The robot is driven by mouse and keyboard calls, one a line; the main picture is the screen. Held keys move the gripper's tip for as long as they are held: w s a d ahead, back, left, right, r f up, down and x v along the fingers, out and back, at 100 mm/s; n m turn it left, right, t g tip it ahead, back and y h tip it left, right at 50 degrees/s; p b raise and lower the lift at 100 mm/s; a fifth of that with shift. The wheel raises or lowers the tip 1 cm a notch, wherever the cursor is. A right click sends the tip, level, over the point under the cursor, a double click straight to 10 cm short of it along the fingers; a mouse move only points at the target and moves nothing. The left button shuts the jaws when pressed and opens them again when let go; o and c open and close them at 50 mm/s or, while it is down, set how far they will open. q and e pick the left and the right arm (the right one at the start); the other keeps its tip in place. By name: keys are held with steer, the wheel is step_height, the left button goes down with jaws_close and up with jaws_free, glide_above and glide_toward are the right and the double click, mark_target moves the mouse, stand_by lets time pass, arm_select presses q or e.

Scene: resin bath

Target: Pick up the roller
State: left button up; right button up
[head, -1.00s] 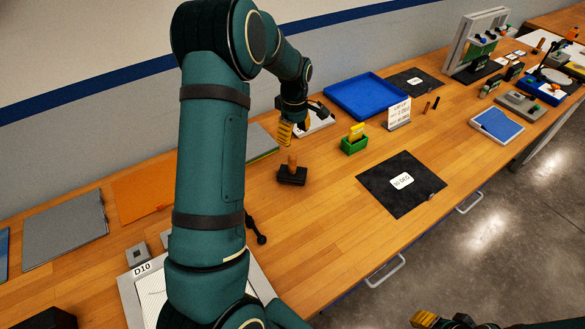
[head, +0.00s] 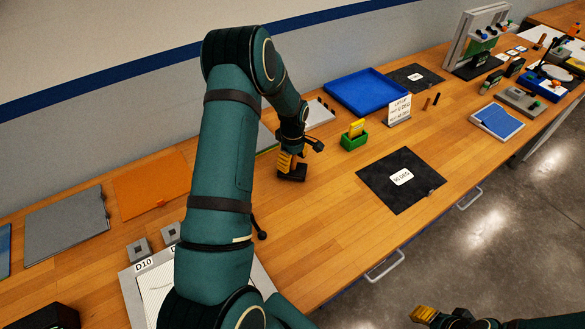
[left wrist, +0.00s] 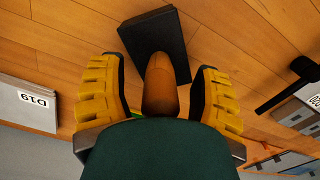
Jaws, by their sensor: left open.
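The roller (head: 293,177) stands on the wooden bench, its dark block-like head down and its handle up; the gripper covers most of the handle in the head view. In the left wrist view the brown handle (left wrist: 160,88) rises from the black head (left wrist: 157,38) between the two yellow fingers. My left gripper (head: 287,160) is open around the handle, with a visible gap on each side. My right gripper (head: 424,315) shows only partly at the bottom edge, far from the roller; its opening is not clear.
A green box (head: 354,141) with yellow pieces stands right of the roller, near a blue tray (head: 368,95) and a small sign (head: 399,110). A black mat (head: 400,190) lies to the right. A black-knobbed lever (head: 262,235) stands nearer me. Bench between roller and mat is clear.

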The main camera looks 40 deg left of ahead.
arm_select(q)
jaws_close()
stand_by(0.3)
step_height(320, 180, up, 10)
steer(key=shift+r, duration=0.1)
steer(key=c, duration=0.8)
jaws_free()
jaws_close()
